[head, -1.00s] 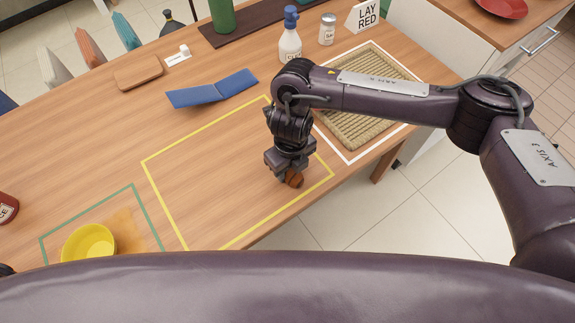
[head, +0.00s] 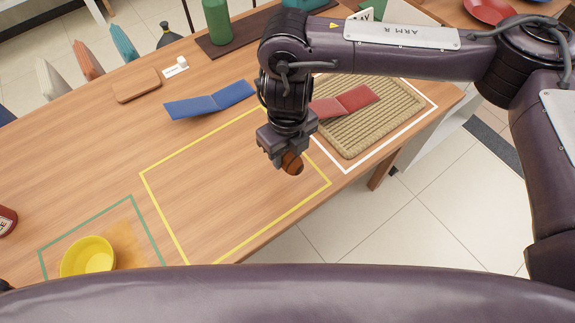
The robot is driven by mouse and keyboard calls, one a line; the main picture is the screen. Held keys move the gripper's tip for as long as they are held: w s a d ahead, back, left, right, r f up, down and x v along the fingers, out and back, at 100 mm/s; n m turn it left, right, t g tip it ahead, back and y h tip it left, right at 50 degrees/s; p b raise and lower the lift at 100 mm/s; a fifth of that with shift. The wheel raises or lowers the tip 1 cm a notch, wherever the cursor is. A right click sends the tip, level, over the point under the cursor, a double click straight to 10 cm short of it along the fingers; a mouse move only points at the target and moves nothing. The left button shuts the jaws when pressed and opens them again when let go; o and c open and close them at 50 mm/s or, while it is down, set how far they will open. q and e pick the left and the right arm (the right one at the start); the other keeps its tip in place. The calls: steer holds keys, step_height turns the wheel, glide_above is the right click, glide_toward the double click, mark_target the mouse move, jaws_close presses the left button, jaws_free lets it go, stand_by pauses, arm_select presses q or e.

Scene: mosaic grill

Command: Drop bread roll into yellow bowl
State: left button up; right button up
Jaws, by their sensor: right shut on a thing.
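The yellow bowl (head: 88,258) stands inside the green outlined area at the lower left of the table in the head view. It looks empty. My right gripper (head: 290,165) is shut on the brown bread roll (head: 293,164) and holds it above the table, near the right part of the yellow outlined area. The gripper's fingers partly hide the roll. The bowl is well to the left of the gripper.
A blue folded card (head: 210,100) lies behind the yellow outline (head: 165,215). A woven mat (head: 375,125) with a red folded card (head: 350,103) lies at the right. A dark red jar (head: 6,221) is at the left edge. The table inside the yellow outline is clear.

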step_height(320, 180, up, 8)
steer(key=shift+r, duration=0.2)
stand_by(0.3)
